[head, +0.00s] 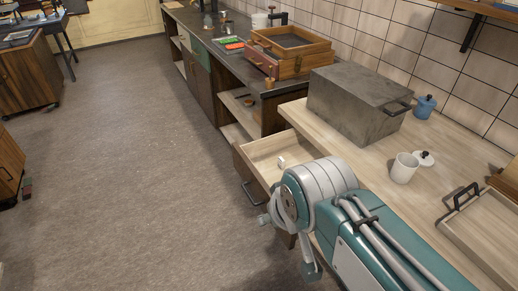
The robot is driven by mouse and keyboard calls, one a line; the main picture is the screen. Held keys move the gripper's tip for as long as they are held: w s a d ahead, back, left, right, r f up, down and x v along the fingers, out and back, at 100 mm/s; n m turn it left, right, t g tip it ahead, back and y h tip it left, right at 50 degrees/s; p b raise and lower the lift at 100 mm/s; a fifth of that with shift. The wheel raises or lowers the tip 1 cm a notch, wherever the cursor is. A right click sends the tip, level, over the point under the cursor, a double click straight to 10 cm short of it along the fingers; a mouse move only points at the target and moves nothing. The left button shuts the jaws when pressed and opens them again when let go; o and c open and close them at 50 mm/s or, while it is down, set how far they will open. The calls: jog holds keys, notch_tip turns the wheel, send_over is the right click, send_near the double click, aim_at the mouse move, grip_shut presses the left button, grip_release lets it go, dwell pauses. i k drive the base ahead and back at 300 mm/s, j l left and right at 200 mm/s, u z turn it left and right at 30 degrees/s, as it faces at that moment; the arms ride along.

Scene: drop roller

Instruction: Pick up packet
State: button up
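I cannot make out a packet for certain in the head view. An open wooden drawer (262,150) stands out from under the light wood counter, with a small white object (281,162) inside near my arm. That object is too small to identify. My teal and grey arm covers the front of the drawer and part of the counter. Small parts at the end of my arm show below and beside the drawer, but my gripper's fingers cannot be made out clearly.
On the light counter (345,150) stand a grey metal box (350,98), a white cup (404,168), a blue jar (425,106) and a wooden tray (485,235). A dark counter with a wooden case (290,45) runs further back. The floor (120,170) at left is clear.

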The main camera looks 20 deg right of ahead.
aim_at(281, 163)
jog(key=i+j, duration=0.3)
jog(key=i, duration=0.15)
jog(key=i+j, duration=0.25)
jog(key=i, duration=0.2)
jog(key=i+j+z, duration=0.1)
jog(key=i+j, duration=0.2)
jog(key=i, duration=0.15)
jog(key=z, duration=0.4)
jog(key=i+j+z, duration=0.1)
jog(key=z, duration=0.25)
jog(key=j+z, duration=0.1)
jog(key=z, duration=0.3)
jog(key=j+z, duration=0.1)
jog(key=z, duration=0.25)
jog(key=i, duration=0.05)
